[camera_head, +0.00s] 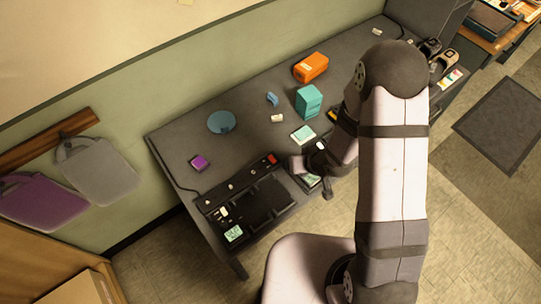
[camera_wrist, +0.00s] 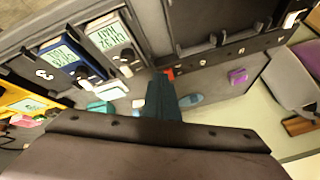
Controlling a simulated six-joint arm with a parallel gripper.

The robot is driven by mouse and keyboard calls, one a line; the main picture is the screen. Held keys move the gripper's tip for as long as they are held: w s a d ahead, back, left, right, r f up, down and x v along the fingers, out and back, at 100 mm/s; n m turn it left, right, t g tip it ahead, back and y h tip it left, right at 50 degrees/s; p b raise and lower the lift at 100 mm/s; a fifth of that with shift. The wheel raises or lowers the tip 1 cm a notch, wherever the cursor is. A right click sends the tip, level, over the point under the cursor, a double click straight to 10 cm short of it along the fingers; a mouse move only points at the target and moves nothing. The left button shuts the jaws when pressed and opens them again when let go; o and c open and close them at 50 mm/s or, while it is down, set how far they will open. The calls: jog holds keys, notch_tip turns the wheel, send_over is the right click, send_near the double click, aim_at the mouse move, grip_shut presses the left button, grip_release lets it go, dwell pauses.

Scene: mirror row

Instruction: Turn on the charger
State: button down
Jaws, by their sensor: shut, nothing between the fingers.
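A long black unit with a row of small knobs, which looks like the charger (camera_head: 262,203), lies along the near edge of the grey desk. A small red part, which looks like a switch (camera_head: 271,159), sits at its right end; it also shows in the wrist view (camera_wrist: 169,73). My gripper (camera_head: 296,165) is just right of that end in the head view. In the wrist view my gripper (camera_wrist: 160,80) is shut and empty, with its dark tips close beside the red part. I cannot tell whether they touch it, or which way the switch is set.
Two meters with displays, one blue (camera_wrist: 66,58) and one grey (camera_wrist: 114,44), lie beside the unit. On the desk stand an orange box (camera_head: 311,67), a teal box (camera_head: 308,101), a blue disc (camera_head: 221,122) and a purple block (camera_head: 199,162). The desk's left back area is mostly clear.

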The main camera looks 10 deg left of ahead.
aim_at(274, 160)
jog(key=w+a+r+m+t+y, duration=0.2)
jog(key=w+a+r+y, duration=0.1)
jog(key=a+r, duration=0.2)
jog(key=shift+w+a+r+m, duration=0.2)
jog(key=shift+w+r+m, duration=0.1)
jog(key=shift+r, duration=0.2)
jog(key=shift+f, duration=0.1)
jog(key=f+b, duration=0.2)
jog(key=f, duration=0.1)
jog(key=f+b, duration=0.2)
jog(key=b, duration=0.1)
jog(key=f+b, duration=0.3)
jog(key=shift+w+a+f, duration=0.3)
jog(key=shift+w+a, duration=0.05)
jog(key=shift+a, duration=0.05)
jog(key=shift+f, duration=0.1)
dwell(1.7)
jog(key=shift+f, duration=0.3)
jog(key=shift+w+a+f+b, duration=0.1)
jog(key=shift+f+b, duration=0.2)
jog(key=shift+b, duration=0.1)
dwell(0.6)
jog(key=shift+r, duration=0.1)
